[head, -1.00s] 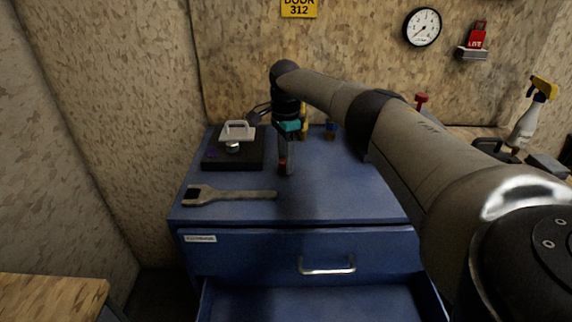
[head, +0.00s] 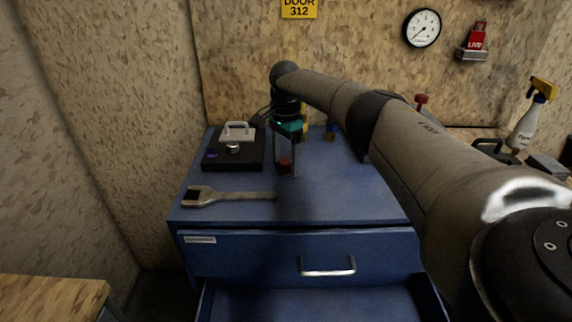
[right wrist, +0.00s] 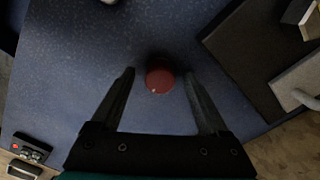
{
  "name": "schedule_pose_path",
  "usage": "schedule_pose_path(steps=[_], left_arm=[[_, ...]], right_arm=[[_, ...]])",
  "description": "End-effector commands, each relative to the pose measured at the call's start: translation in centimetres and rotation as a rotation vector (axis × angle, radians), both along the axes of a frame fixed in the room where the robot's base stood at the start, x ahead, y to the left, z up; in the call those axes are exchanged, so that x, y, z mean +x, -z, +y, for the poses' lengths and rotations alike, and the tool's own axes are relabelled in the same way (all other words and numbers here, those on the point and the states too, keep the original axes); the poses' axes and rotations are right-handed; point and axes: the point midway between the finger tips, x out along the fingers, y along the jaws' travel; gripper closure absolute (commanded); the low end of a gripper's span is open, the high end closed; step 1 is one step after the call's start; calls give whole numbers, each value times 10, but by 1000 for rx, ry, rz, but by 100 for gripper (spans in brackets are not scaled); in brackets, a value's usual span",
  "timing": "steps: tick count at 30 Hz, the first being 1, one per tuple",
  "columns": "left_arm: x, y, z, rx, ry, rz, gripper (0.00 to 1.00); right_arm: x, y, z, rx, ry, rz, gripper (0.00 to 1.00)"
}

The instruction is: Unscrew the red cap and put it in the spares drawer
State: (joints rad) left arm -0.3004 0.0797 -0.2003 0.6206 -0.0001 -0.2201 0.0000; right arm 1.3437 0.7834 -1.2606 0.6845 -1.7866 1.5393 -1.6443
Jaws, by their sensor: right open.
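The red cap (head: 285,164) stands on the blue cabinet top, right of the black board. In the right wrist view the round red cap (right wrist: 159,81) lies between the fingertips, with a gap on both sides. What is under it is hidden. My right gripper (head: 285,174) points down over it, fingers apart, holding nothing; it also shows in the right wrist view (right wrist: 159,73). The lower drawer (head: 320,304) of the cabinet is pulled out, and its visible floor is bare. The upper drawer (head: 270,256) is shut; its label is too small to read. My left gripper is not in view.
A wrench (head: 228,196) lies near the cabinet's front edge. The black board (head: 218,163) with a grey-handled part is at the back left. A blue-and-yellow item (head: 331,132) stands behind the gripper. A spray bottle (head: 526,124) is far right. The front right top is clear.

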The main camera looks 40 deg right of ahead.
Motion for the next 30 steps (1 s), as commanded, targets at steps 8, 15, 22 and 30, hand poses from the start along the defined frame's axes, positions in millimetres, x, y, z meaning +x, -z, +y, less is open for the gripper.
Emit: schedule_pose_path(steps=[8,15,22,30], left_arm=[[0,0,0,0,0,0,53],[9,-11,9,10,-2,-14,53],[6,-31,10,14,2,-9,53],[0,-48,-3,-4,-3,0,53]], right_arm=[[0,0,0,0,0,1,31],[0,-3,1,0,85,3,31],[0,-3,0,0,374,3,31],[0,-2,1,0,709,2,31]])
